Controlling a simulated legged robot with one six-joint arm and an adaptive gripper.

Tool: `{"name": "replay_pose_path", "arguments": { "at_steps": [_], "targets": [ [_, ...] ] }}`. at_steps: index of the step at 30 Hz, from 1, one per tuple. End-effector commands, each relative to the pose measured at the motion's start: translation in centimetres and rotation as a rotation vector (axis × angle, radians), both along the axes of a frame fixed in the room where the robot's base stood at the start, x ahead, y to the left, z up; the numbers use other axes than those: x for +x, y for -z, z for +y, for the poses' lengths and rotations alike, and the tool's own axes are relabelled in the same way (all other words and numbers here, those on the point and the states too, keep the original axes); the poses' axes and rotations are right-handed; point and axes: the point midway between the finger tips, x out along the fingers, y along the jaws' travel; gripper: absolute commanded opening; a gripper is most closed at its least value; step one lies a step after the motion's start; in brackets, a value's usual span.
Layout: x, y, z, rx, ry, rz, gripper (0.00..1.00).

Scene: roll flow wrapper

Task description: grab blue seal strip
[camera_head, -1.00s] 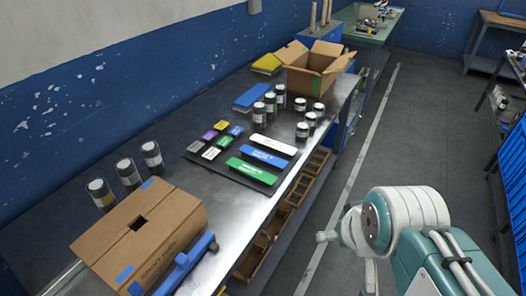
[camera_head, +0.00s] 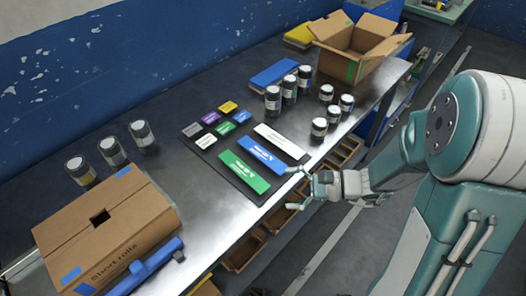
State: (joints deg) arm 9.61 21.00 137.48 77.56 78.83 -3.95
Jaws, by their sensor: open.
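The blue seal strip (camera_head: 260,155) lies flat on a dark mat (camera_head: 235,175), between a white strip (camera_head: 279,141) and a green strip (camera_head: 244,172). My gripper (camera_head: 298,189) is open and empty. It is in front of the mat's right edge, near the table's front edge, to the lower right of the blue strip. It appears apart from the strip. Its fingers point left toward the mat.
Small coloured tags (camera_head: 226,129) lie on the mat's far part. Jars (camera_head: 320,129) stand right of the mat, others (camera_head: 112,151) at left. A closed cardboard box (camera_head: 104,235) and blue tool (camera_head: 146,267) are front left. An open box (camera_head: 360,45) stands at back right.

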Motion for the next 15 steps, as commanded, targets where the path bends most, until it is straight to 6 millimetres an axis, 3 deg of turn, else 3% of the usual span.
{"name": "replay_pose_path", "arguments": {
  "at_steps": [9, 15],
  "targets": [
    [6.3, 7.4, -3.5, 0.308, 0.449, 0.252, 1.0],
    [8.0, 11.5, -5.8, 0.392, 0.656, 0.323, 1.0]
  ]
}}
